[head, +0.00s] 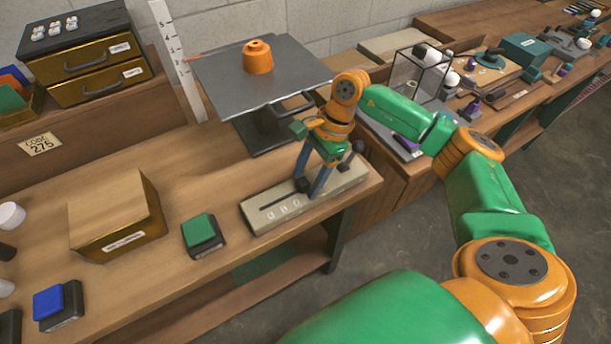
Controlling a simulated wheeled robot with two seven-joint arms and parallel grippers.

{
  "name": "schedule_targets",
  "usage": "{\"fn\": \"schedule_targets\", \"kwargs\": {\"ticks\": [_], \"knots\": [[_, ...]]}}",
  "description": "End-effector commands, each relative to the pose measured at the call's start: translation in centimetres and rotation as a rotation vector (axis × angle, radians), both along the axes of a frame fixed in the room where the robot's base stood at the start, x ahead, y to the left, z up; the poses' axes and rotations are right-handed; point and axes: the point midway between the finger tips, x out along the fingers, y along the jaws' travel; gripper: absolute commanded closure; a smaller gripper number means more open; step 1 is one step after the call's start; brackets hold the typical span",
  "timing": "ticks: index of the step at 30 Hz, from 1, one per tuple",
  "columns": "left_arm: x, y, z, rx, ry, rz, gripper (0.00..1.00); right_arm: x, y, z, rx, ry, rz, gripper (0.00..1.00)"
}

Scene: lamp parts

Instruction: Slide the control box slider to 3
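The control box (262,217) is a long beige box on the wooden bench, with a dark slot along its top and a few pale marks, too small to read, on its near side. My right gripper (310,190) points down over the middle of the box. Its two blue fingers are spread apart, with the tips at the box top. A dark block, seemingly the slider knob (302,185), shows at the left fingertip; whether the finger touches it I cannot tell. My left gripper is out of view.
A green button (199,229), a cardboard box (115,215) and a blue button (48,302) are left of the control box. Behind it stands a grey metal platform (225,85) with an orange part (258,57). The bench's front edge is close to the box.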

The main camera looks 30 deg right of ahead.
Motion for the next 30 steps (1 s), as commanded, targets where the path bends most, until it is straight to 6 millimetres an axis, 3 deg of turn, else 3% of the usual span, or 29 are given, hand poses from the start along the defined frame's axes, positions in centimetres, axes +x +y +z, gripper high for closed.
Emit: {"fn": "schedule_targets", "kwargs": {"ticks": [9,19,30], "knots": [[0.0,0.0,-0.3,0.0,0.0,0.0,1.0,0.1,-0.2,0.4,0.002,-0.003,0.0,0.35],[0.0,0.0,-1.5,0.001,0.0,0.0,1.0,0.1,-2.7,6.0,0.003,-0.003,-0.002,0.35],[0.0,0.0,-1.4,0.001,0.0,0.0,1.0,0.1,-2.9,6.5,0.003,0.0,-0.001,0.35]]}}
